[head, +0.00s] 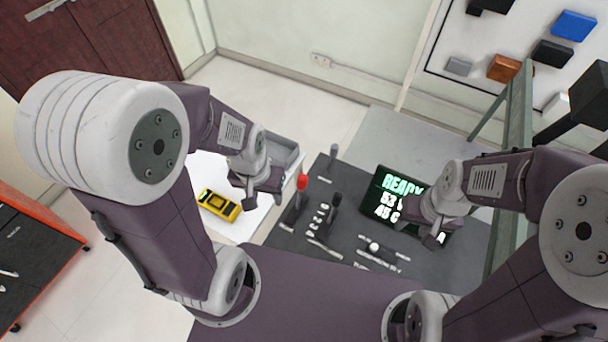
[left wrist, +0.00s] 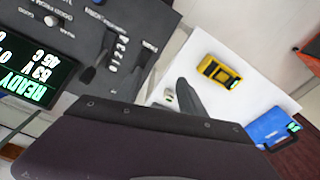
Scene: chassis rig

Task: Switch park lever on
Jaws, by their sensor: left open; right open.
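A dark control panel (head: 285,232) bears a red-knobbed lever (head: 302,183) at its left and a black-handled lever (head: 335,202) just right of it. The labels are too small to tell which is the park lever. In the left wrist view a black lever (left wrist: 90,73) stands on the panel at upper left. My left gripper (head: 258,197) is open and empty, left of the red knob and apart from it. My right gripper (head: 432,236) is open, in front of the lit display, and covers part of it.
The display (head: 385,196) reads READY in green. A grey post (head: 333,152) stands at the panel's back. A yellow meter (head: 219,205) lies on a white surface at left, by a grey tray (head: 286,150). A blue case (left wrist: 274,128) shows in the left wrist view. A green frame post (head: 518,95) rises at right.

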